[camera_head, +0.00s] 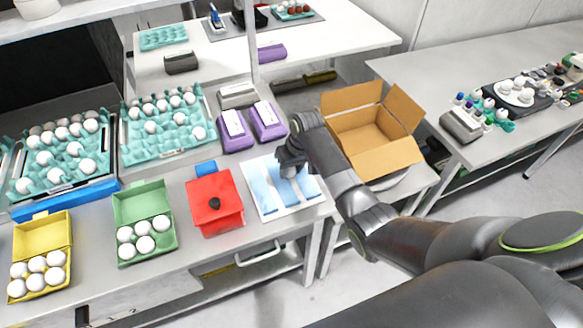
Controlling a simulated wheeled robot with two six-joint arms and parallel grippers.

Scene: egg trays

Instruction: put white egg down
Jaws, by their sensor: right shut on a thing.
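My right gripper (291,172) is over a white board with light blue strips (256,195) on the near table. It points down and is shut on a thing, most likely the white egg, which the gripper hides. A green carton (151,193) stands open with several white eggs in its near part. A yellow carton (42,236) at the far left also stands open with several white eggs. Two turquoise trays (137,146) (37,142) hold many white eggs. My left gripper is not in view.
A red box (213,187) with a dark round spot stands just left of the board. Purple cartons (238,143) and a grey one (238,101) lie behind. An open cardboard box (392,153) stands right of my forearm. The table's front edge is close below the board.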

